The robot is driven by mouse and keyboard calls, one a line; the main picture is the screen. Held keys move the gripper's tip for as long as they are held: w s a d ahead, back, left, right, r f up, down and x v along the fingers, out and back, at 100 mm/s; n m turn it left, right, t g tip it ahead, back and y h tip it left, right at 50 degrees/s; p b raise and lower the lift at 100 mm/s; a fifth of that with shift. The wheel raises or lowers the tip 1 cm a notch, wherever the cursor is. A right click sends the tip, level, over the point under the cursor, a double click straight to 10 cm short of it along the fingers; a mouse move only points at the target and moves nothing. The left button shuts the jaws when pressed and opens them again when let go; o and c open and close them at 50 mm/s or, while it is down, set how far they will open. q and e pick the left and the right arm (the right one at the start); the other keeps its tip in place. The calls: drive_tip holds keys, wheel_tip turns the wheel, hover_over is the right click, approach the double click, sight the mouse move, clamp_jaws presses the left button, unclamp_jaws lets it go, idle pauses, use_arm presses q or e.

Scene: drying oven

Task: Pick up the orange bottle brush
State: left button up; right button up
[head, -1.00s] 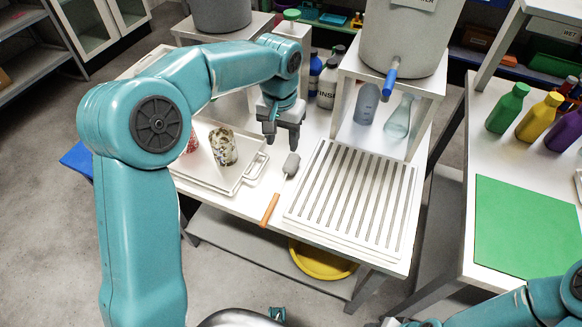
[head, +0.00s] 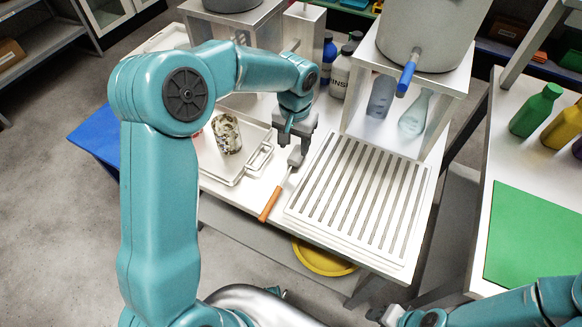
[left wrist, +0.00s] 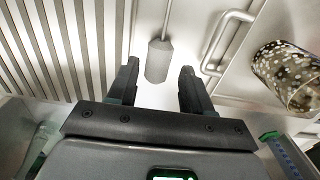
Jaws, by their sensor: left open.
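The bottle brush (head: 270,205) lies on the white table, left of the slatted rack. Its orange handle points toward me, and its thin shaft leads to a grey head at the far end. My left gripper (head: 293,146) points down over the head end. In the left wrist view the gripper (left wrist: 160,75) is open, with the grey brush head (left wrist: 158,61) between its two fingertips and not gripped. The orange handle is out of that view. Part of my right gripper (head: 392,315) shows at the bottom edge; its jaws cannot be made out.
The white slatted rack (head: 352,200) lies right of the brush. A tray (head: 245,172) with a speckled beaker (head: 227,134) is at the left. A stand (head: 440,80) with a tank and flasks is behind. A green mat (head: 530,240) lies on the right-hand table.

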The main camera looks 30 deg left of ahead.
sight(294, 159)
use_arm(q)
wheel_tip(294, 159, down, 6)
drive_tip(key=shift+s+f, duration=0.1)
drive_tip(key=shift+f, duration=0.1)
drive_tip(key=shift+r, duration=0.1)
drive_tip(key=c, duration=0.8)
